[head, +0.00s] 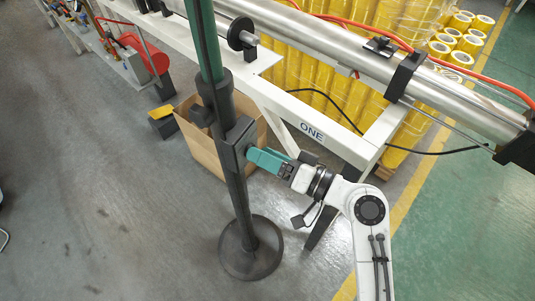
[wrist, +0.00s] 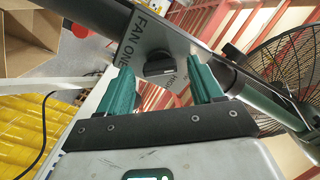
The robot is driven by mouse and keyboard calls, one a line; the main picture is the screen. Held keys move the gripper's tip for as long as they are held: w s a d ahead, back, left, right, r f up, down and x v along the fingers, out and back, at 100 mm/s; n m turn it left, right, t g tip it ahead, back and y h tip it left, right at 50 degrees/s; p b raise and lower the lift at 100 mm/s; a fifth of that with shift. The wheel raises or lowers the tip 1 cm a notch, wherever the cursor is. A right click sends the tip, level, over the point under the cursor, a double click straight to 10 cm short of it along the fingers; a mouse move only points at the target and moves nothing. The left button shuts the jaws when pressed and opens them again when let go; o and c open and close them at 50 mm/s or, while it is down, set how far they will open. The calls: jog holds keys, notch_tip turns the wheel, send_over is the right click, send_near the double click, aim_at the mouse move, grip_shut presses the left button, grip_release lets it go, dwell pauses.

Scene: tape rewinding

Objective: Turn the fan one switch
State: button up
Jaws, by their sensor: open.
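In the wrist view, the fan one switch (wrist: 158,63) is a dark round knob on a grey plate lettered "FAN ONE" (wrist: 150,27). My gripper (wrist: 162,76) is open, with one green finger on each side of the knob. The knob lies between and a little beyond the fingertips; I cannot tell whether they touch it. In the head view, the switch box (head: 236,140) sits on the dark fan stand, and my gripper (head: 258,157) reaches it from the right. The knob is hidden there.
The fan stand's round base (head: 251,262) rests on the grey floor. A cardboard box (head: 200,145) stands behind the pole. A white frame marked "ONE" (head: 311,130) carries steel rollers behind my arm. The fan's wire cage (wrist: 290,65) shows at right in the wrist view.

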jog(key=shift+c, duration=0.2)
jog(key=c, duration=1)
jog(key=shift+m+p, duration=2.8)
jog(key=shift+m, duration=1)
jog(key=shift+f, duration=0.15)
jog(key=shift+d, duration=0.1)
jog(key=o, duration=1)
